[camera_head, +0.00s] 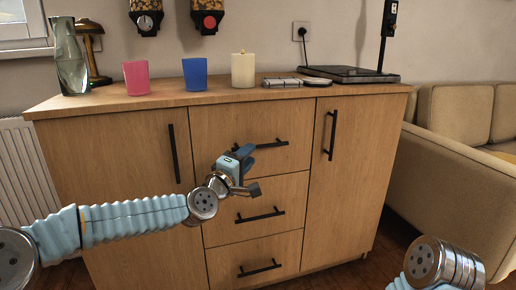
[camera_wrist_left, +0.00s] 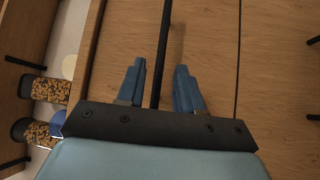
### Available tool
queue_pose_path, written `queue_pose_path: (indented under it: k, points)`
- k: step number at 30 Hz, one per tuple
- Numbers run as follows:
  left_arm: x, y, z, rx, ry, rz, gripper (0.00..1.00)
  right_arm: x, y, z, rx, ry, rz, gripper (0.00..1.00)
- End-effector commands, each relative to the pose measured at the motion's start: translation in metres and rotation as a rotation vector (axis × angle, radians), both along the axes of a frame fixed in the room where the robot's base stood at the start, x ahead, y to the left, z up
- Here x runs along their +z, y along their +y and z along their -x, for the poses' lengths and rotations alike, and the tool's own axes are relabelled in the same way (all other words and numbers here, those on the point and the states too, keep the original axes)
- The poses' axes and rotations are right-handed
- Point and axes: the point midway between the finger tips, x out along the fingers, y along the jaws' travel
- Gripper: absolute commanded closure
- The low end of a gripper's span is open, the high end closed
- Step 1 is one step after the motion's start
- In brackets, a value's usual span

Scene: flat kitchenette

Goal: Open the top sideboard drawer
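The top sideboard drawer (camera_head: 215,125) has a wooden front that sits flush with the sideboard (camera_head: 110,150). Its black bar handle (camera_head: 275,143) is horizontal and partly hidden by my left gripper (camera_head: 256,168). In the left wrist view the handle (camera_wrist_left: 164,50) runs between the two blue fingers of my left gripper (camera_wrist_left: 160,88), with a gap on each side. The fingers are open, one on either side of the bar, and do not appear to touch it. My right arm shows at the lower right of the head view; its gripper is out of the picture.
Two lower drawers with handles (camera_head: 260,215) are below, with a door on each side. On top stand a glass vase (camera_head: 70,62), a pink cup (camera_head: 136,78), a blue cup (camera_head: 195,74) and a candle (camera_head: 243,70). A sofa (camera_head: 450,180) is at the right.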

Motion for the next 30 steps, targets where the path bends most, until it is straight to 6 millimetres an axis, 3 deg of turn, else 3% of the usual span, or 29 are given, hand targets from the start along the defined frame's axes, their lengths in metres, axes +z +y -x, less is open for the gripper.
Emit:
queue_pose_path:
  k: [3,9,20,28,30]
  points:
    - [0.005,-0.013,-0.023,-0.002,0.001,0.002,0.64,0.004,0.0,0.0,0.0,0.001,0.0,0.57]
    - [0.008,-0.025,-0.047,-0.001,0.001,0.0,0.64,0.007,0.0,0.0,0.002,0.002,0.0,0.57]
    - [0.007,-0.029,-0.054,0.0,0.002,-0.003,0.64,0.008,0.0,0.0,0.002,0.002,0.0,0.57]
    - [0.007,-0.029,-0.054,0.0,0.002,-0.002,1.0,0.008,0.0,0.0,0.002,0.002,0.0,0.57]
    - [0.007,-0.029,-0.054,0.0,0.002,-0.002,1.0,0.008,0.0,0.0,0.002,0.002,0.0,0.57]
